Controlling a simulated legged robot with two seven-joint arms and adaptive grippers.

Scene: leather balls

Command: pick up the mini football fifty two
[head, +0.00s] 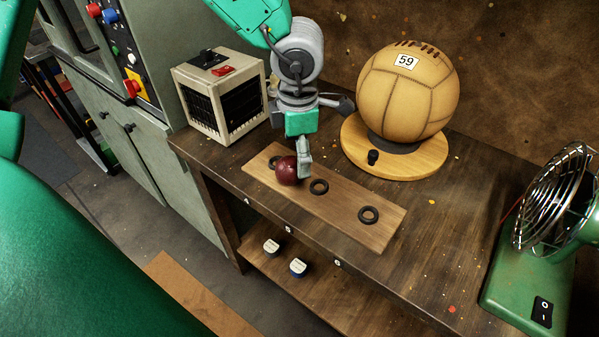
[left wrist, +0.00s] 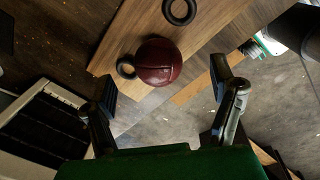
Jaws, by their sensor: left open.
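A small dark red leather ball (head: 286,171) is at the left end of a wooden board (head: 335,210) on the workbench. No number is legible on it. My left gripper (head: 304,160) points down right beside the ball and partly overlaps it in the head view. In the left wrist view the jaws (left wrist: 168,98) are spread wide and empty, with the ball (left wrist: 159,61) ahead between them. A larger tan ball (head: 405,95) labelled 59 rests on a round wooden stand (head: 395,157). My right gripper is not in view.
Dark rings (head: 319,187) lie on the board; one is partly hidden by the red ball. A cream heater box (head: 222,95) stands left of my gripper. A green fan (head: 555,210) is at the right. Two small jars (head: 298,267) sit on the lower shelf.

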